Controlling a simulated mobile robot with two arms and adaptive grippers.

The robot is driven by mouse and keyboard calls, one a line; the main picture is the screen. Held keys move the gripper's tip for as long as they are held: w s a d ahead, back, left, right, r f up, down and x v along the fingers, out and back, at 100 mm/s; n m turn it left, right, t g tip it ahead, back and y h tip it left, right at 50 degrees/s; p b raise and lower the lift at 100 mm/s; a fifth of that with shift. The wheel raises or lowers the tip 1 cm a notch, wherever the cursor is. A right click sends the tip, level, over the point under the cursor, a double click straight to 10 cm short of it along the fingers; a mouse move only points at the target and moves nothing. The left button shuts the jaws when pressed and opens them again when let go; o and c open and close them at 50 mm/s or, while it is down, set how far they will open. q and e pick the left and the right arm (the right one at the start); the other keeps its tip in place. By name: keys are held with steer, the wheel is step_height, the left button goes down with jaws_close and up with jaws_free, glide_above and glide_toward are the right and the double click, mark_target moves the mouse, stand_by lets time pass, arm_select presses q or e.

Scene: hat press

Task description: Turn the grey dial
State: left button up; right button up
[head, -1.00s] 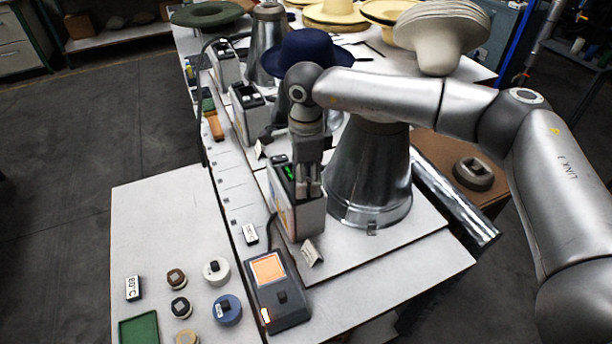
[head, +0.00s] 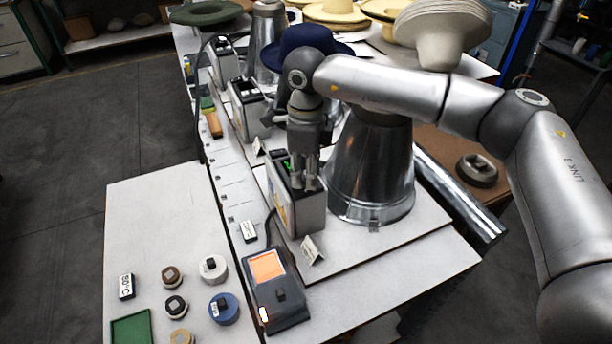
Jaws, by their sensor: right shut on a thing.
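My right gripper (head: 305,184) points down onto the top of the nearest control box (head: 301,220), in front of the near metal cone. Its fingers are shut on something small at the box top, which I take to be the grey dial. The fingers hide the dial, so its marking and angle cannot be read. A small green display shows beside the fingers on the box top. My left gripper is not in view.
The metal cone (head: 370,180) stands close to the right of the box. A black device with an orange screen (head: 267,266) lies in front. Several round knobs, such as a blue one (head: 229,314), sit on the table at left. A navy hat (head: 318,38) stands behind.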

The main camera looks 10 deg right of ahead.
steer(key=shift+m+b, duration=0.65)
steer(key=shift+m, duration=0.35)
steer(key=o, duration=1)
steer(key=shift+r, duration=0.15)
step_height(320, 180, up, 12)
steer(key=shift+f, duration=0.1)
